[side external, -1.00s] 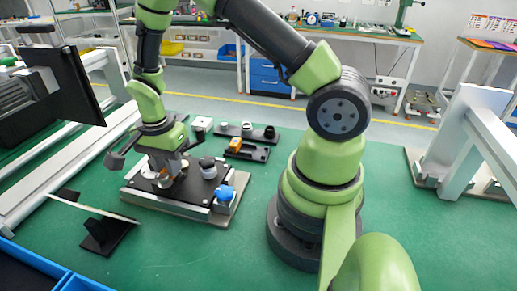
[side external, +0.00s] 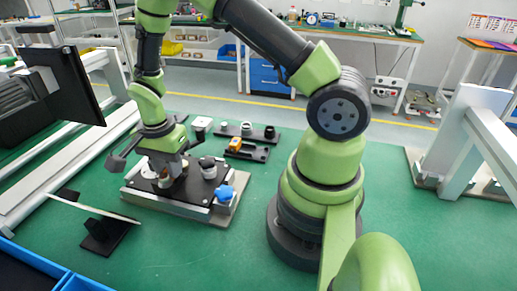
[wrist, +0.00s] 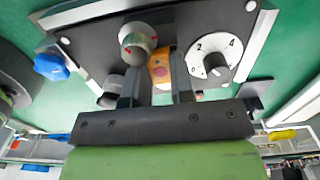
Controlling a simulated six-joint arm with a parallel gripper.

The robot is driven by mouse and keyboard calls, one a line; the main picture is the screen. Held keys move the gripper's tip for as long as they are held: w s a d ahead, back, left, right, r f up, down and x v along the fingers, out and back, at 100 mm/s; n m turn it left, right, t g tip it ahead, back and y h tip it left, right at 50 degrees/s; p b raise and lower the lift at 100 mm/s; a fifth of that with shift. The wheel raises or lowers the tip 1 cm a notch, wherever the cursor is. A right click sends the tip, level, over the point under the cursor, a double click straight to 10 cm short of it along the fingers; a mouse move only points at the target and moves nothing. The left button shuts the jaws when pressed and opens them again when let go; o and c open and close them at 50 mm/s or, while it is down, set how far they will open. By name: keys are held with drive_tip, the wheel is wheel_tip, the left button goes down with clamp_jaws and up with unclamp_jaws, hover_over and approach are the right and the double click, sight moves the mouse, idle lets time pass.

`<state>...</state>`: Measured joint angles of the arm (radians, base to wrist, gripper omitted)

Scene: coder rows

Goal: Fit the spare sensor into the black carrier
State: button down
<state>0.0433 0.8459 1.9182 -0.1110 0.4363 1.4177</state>
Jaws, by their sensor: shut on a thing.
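My gripper (wrist: 162,66) is over the black top plate (wrist: 95,35) of the bench fixture. Its two dark fingers are shut on a small orange piece (wrist: 160,72) with a dark red spot, probably the sensor. In the side view my gripper (side external: 172,176) is low over the left part of the plate, and the held piece is hard to make out. A silver round post (wrist: 137,36) with red marks stands beside the fingers in the wrist view. A black carrier cannot be identified for certain; a black tray (side external: 256,153) behind the fixture holds an orange-yellow block (side external: 235,144).
A white numbered dial (wrist: 210,62) is right of the fingers in the wrist view. A blue knob (side external: 224,193) and a grey-black round part (side external: 208,168) are on the fixture's right side.

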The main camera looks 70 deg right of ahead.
drive_tip(key=c, duration=0.9)
unclamp_jaws()
wheel_tip(320, 180, up, 10)
